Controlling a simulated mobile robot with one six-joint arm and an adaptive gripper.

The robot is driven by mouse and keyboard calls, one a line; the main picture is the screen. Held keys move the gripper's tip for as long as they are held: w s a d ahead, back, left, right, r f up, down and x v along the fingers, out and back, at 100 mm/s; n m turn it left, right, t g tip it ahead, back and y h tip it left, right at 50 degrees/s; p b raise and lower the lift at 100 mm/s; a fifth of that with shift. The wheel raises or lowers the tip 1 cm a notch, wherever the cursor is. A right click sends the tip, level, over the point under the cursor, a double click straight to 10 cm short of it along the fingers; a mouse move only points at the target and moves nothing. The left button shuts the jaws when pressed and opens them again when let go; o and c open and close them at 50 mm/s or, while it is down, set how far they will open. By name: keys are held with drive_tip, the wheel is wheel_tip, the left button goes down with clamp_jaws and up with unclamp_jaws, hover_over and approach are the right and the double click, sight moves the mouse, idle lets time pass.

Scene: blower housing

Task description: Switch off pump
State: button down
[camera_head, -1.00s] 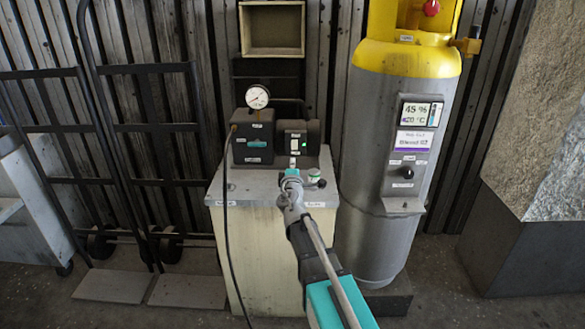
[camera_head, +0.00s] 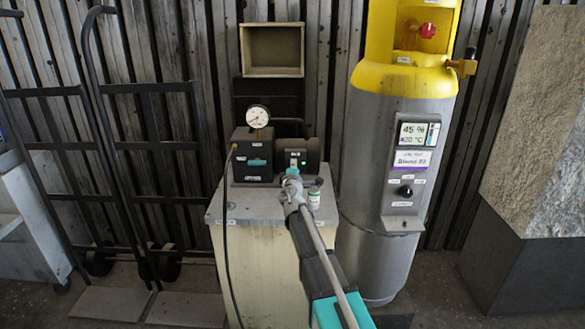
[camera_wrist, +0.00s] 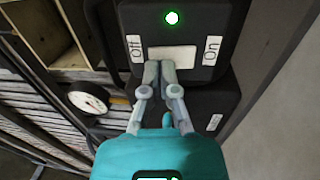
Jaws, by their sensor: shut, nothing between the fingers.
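The pump (camera_head: 252,158) is a dark unit with a round gauge on top, standing on a pale cabinet. Its right part carries a switch panel (camera_head: 297,155). In the wrist view a pale rocker switch (camera_wrist: 185,56) lies between an Off label (camera_wrist: 136,49) on the left and an On label (camera_wrist: 212,50) on the right. A green light (camera_wrist: 172,18) is lit above it. My gripper (camera_wrist: 160,66) is shut and empty, its tips at the lower left part of the switch, nearer Off. I cannot tell whether they touch it. In the head view my gripper (camera_head: 291,174) hides the panel's lower part.
The cabinet (camera_head: 240,207) also bears a small vial (camera_head: 314,197) just right of my gripper. A grey tank with a yellow top (camera_head: 397,150) stands close on the right. Black hand trucks (camera_head: 160,145) stand left. A dark cable hangs down the cabinet front.

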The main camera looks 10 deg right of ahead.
drive_tip(key=shift+w+r, duration=0.1)
drive_tip(key=shift+w, duration=0.15)
idle(0.4)
drive_tip(key=r+p+v, duration=0.2)
drive_tip(key=r+v, duration=0.1)
drive_tip(key=v, duration=1)
drive_tip(key=shift+s, duration=0.55)
drive_tip(key=shift+d+r, duration=0.1)
drive_tip(key=shift+r, duration=0.05)
